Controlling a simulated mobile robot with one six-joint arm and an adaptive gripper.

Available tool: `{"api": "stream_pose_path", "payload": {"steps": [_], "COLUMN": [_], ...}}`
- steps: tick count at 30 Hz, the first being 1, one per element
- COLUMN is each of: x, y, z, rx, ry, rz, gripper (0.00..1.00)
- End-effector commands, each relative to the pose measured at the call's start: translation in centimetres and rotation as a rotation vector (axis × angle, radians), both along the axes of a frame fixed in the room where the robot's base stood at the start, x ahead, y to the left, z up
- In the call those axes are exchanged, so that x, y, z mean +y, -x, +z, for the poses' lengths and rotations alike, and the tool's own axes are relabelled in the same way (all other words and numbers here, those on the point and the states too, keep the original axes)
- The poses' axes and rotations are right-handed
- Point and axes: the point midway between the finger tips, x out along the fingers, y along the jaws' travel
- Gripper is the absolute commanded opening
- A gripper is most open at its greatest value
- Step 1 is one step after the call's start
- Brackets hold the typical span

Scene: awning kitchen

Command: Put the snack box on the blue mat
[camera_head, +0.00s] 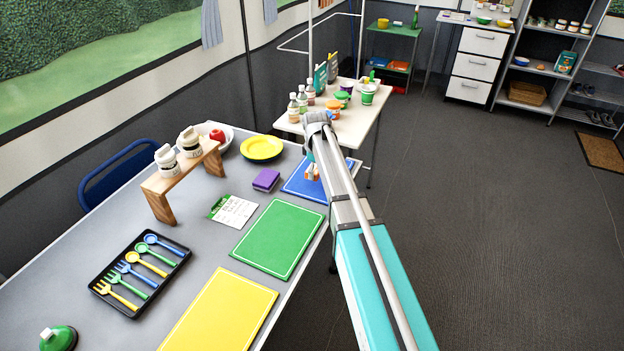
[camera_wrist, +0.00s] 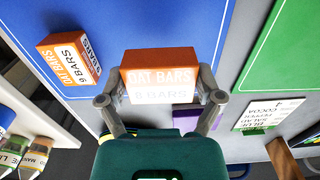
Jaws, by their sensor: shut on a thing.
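My gripper (camera_wrist: 160,98) is shut on an orange and white oat bars snack box (camera_wrist: 160,65), one finger on each side of it. The held box is over the blue mat (camera_wrist: 185,22), which also shows in the head view (camera_head: 297,186); I cannot tell whether it touches the mat. A second, similar oat bars box (camera_wrist: 58,52) is at the left in the wrist view, on the mat near its edge. In the head view small orange and white boxes (camera_head: 311,173) show at the mat beside my arm, which hides part of the mat and the gripper's fingers.
A green mat (camera_head: 279,238) and a yellow mat (camera_head: 222,312) lie nearer on the grey table. A purple sponge (camera_head: 266,180), a recipe card (camera_head: 235,211) and a yellow plate (camera_head: 262,148) are left of the blue mat. A white table (camera_head: 350,128) with bottles stands beyond.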

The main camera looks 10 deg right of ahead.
Motion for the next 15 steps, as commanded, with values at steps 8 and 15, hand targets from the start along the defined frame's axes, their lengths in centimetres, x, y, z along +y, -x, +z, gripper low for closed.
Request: {"api": "stream_pose_path", "payload": {"steps": [8,15], "x": [0.0,-0.1], "y": [-0.6,-0.6], "z": [-2.5,-3.7], "rx": [0.000,0.000], "ry": [0.000,0.000], "rz": [-0.001,-0.001], "gripper": [0.37,0.37]}}
